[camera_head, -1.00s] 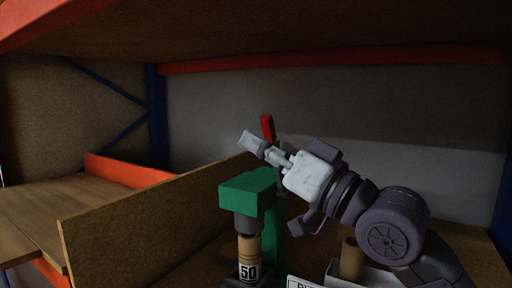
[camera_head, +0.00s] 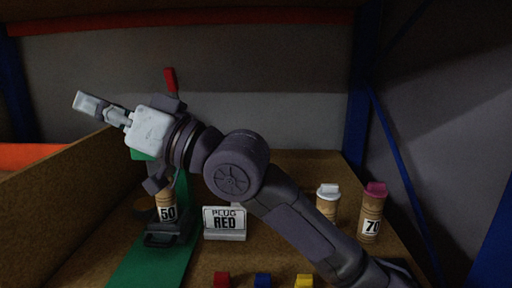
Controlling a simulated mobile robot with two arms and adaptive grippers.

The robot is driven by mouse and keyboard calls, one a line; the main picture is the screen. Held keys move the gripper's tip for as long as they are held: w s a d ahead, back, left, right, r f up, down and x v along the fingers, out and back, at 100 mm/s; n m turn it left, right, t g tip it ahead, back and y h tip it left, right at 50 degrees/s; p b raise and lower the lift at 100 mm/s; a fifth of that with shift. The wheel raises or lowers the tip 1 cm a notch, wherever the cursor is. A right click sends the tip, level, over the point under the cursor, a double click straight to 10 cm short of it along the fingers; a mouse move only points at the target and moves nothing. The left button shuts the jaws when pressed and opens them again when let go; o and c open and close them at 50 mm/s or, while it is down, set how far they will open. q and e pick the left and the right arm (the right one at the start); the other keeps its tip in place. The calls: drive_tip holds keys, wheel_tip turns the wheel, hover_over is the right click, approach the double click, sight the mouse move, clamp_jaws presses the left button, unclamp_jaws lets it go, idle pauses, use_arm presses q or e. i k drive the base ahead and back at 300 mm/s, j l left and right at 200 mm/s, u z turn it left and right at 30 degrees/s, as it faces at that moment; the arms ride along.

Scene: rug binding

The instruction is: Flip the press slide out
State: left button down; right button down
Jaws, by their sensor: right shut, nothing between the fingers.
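The green press (camera_head: 181,190) stands on the board, mostly hidden behind my right arm. Its red lever (camera_head: 170,80) sticks up above the arm. A tan cylinder marked 50 (camera_head: 166,205) stands upright in a dark holder (camera_head: 168,235) at the foot of the press. A flat green strip (camera_head: 145,264) runs from there toward the front. My right gripper (camera_head: 88,103) is shut and empty, in the air left of the lever and apart from it. My left gripper is not in view.
Further right are a white-capped cylinder (camera_head: 328,203) and a maroon-capped one marked 70 (camera_head: 371,215). Red (camera_head: 222,279), blue (camera_head: 262,280) and yellow (camera_head: 304,281) blocks lie in front. A wooden wall (camera_head: 60,205) bounds the left.

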sight(158, 235)
drive_tip(key=k+j, duration=0.3)
drive_tip(key=k, duration=0.15)
drive_tip(key=k+j, duration=0.35)
drive_tip(key=k, duration=0.1)
